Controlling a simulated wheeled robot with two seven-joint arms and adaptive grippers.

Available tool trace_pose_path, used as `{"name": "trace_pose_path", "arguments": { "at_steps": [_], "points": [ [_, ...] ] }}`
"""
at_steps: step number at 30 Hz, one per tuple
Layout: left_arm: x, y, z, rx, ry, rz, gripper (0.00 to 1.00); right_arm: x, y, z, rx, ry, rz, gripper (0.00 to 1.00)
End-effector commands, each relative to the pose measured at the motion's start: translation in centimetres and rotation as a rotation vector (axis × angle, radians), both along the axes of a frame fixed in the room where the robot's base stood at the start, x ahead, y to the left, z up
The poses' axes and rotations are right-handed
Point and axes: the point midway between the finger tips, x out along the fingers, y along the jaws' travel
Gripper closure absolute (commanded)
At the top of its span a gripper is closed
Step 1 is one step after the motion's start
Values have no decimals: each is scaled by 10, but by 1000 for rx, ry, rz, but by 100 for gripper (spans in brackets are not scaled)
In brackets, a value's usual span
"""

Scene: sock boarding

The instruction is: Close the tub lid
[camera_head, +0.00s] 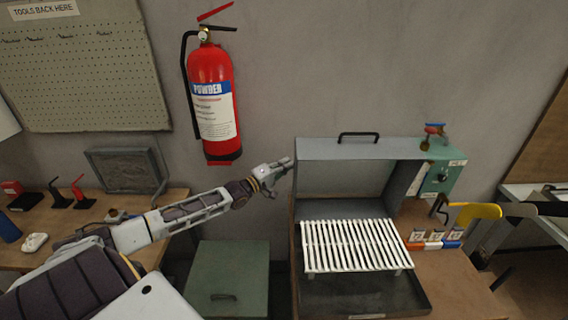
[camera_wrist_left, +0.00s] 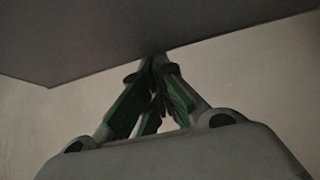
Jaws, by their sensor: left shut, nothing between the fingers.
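The grey tub (camera_head: 375,302) stands on the wooden bench at the right, with a white slatted rack (camera_head: 352,245) over it. Its lid (camera_head: 345,180) stands raised at the back, with a dark handle (camera_head: 358,136) on its top edge. My left gripper (camera_head: 288,164) is shut and empty at the lid's left edge, near its upper part. In the left wrist view the closed fingertips (camera_wrist_left: 156,62) meet the lower edge of a dark flat panel (camera_wrist_left: 150,30), which looks like the lid. I cannot tell whether they touch it. My right gripper is not in view.
A teal box (camera_head: 440,180) stands right of the lid. Yellow and grey paddle shapes (camera_head: 475,213) and small labelled blocks (camera_head: 433,238) are at the right. A green cabinet (camera_head: 232,275) is below my left arm. A red extinguisher (camera_head: 212,95) hangs on the wall.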

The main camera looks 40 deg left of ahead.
Motion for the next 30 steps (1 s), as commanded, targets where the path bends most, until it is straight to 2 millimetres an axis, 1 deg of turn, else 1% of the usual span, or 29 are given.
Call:
{"name": "trace_pose_path", "arguments": {
  "at_steps": [1, 5, 9, 15, 22, 30],
  "points": [
    [-4, -5, 4, 10, -18, -2, 100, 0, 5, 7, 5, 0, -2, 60],
    [-17, -16, 9, 58, -81, -1, 100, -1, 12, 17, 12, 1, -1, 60],
    [-34, -29, 13, 114, -155, 0, 100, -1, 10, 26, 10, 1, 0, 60],
    [-61, -49, 13, 200, -268, 0, 100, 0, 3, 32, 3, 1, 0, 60],
    [-98, -77, 6, 316, -422, 0, 100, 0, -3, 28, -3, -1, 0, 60],
    [-137, -107, -11, 447, -593, 0, 100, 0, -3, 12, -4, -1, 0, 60]
  ]
}}
